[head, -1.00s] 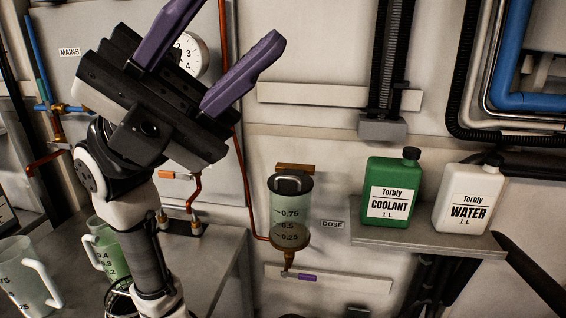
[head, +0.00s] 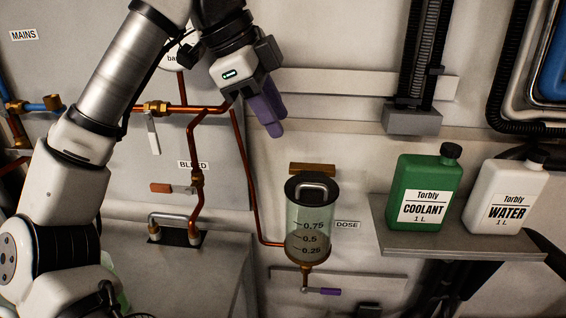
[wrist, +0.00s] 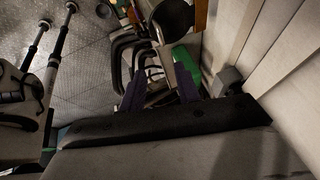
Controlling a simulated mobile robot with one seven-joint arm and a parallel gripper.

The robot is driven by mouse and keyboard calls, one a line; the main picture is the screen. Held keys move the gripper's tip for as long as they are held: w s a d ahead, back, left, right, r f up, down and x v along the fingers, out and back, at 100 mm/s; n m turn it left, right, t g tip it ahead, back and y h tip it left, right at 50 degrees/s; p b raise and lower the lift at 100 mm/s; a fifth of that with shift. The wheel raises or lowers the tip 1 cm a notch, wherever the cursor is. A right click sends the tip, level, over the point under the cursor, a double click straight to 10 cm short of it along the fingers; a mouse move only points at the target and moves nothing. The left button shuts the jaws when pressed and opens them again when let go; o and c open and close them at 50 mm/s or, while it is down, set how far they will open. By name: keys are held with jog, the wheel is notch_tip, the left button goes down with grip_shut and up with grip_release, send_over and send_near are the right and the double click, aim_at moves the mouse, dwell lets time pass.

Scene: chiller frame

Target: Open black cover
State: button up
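The black cover (head: 312,199), with an arched handle, sits on top of the clear dosing cylinder (head: 310,222), which is marked 0.75, 0.5 and 0.25. In the wrist view the round dark cover (wrist: 173,18) shows at the top, partly cut off. My gripper (head: 270,125) has purple fingers pointing down, above and left of the cover and apart from it. In the wrist view the fingers of my gripper (wrist: 160,82) stand apart with nothing held between them.
A wooden block (head: 312,169) is on the wall behind the cylinder. A green coolant bottle (head: 423,178) and a white water bottle (head: 507,188) stand on a shelf (head: 450,244) to the right. A copper pipe (head: 243,170) runs left of the cylinder. A purple-handled valve (head: 322,291) hangs below it.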

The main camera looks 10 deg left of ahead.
aim_at(307, 184)
jog(key=x, duration=0.4)
jog(key=p+x, duration=0.1)
jog(key=x, duration=0.4)
jog(key=p+x, duration=0.1)
jog(key=x, duration=0.3)
jog(key=shift+w+a+f, duration=0.2)
jog(key=shift+a+f, duration=0.05)
jog(key=shift+f, duration=0.2)
jog(key=shift+c, duration=0.2)
grip_shut()
